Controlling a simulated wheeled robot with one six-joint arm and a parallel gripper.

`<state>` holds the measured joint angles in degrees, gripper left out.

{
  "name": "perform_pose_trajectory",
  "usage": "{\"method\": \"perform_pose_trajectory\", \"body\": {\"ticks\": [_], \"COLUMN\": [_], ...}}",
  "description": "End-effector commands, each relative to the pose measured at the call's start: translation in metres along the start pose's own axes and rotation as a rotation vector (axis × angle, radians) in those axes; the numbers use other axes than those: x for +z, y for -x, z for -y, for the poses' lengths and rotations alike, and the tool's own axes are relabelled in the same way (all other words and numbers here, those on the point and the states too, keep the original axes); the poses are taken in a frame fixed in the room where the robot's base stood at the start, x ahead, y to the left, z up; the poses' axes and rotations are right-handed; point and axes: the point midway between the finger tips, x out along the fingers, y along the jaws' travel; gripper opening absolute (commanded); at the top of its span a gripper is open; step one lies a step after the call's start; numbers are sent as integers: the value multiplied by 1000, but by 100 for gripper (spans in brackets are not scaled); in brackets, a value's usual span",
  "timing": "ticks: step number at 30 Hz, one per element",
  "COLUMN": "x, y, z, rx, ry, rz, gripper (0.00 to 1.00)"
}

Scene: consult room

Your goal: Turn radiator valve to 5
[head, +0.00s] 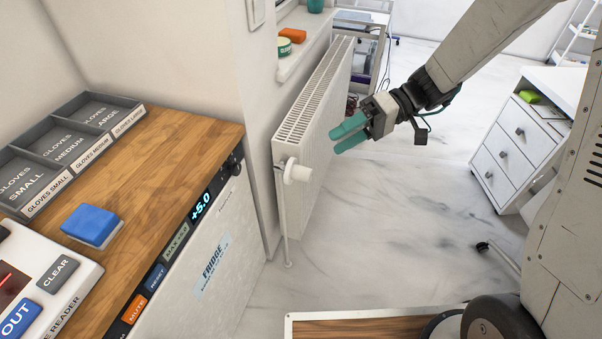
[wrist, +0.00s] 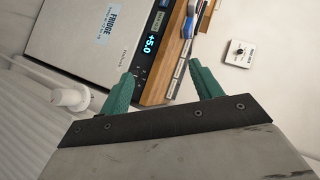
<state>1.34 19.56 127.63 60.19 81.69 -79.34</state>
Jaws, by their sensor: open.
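A white radiator (head: 318,105) stands against the wall under the window sill. Its round white valve knob (head: 297,172) sticks out at the near end, above a thin pipe. My gripper (head: 341,134), with green fingers, is open and empty in front of the radiator's face, up and to the right of the knob and apart from it. In the wrist view the valve knob (wrist: 72,98) shows at the left, beside the open fingers of my gripper (wrist: 165,85) and not between them. The marks on the knob are too small to read.
A fridge (head: 205,262) reading +5.0, with a wooden top, stands left of the radiator. Glove trays (head: 72,145) and a blue block (head: 91,224) are on it. A white drawer unit (head: 515,150) stands right. The floor (head: 400,230) between is clear.

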Motion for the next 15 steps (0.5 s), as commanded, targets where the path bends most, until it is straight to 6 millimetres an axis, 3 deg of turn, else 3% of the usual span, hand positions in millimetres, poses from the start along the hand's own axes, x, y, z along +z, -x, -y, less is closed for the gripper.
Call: {"method": "perform_pose_trajectory", "body": {"ticks": [1,7,12,15], "x": [-8,-38,-44,-40], "y": [-7,-30,-50,-60], "z": [-22,-105,-187,-227], "rx": [-44,-136,-110,-65], "ry": [16,144,237,279], "rz": [-48,-296,-518,-616], "gripper": [64,64,64,64]}}
